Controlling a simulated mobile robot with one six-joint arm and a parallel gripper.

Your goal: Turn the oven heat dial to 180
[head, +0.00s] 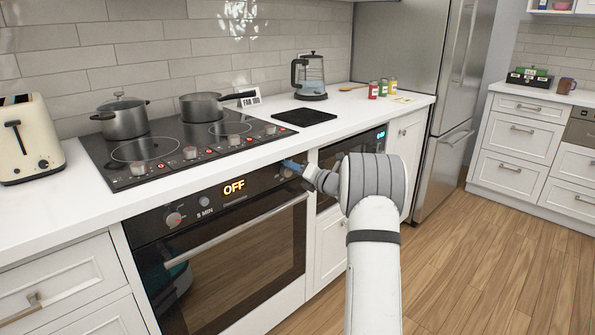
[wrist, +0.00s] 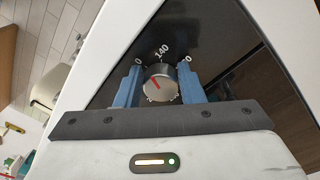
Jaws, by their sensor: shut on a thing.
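The oven (head: 225,240) is below the counter, with its door closed and its display (head: 234,187) reading OFF. In the wrist view the heat dial (wrist: 160,84) is a round silver knob with a red pointer line slanting to the upper left. The number 140 shows above it; the numbers at each side are partly covered by the fingers, leaving only a 0 of each. My gripper (wrist: 159,87) has its two blue fingers on either side of the dial, shut on it. In the head view my gripper (head: 292,165) is at the right end of the oven panel, largely covering the dial.
The oven handle (head: 236,231) runs below the panel. The hob (head: 180,140) above carries a pot, a pan and several knobs. Open wooden floor (head: 480,270) lies right of my arm.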

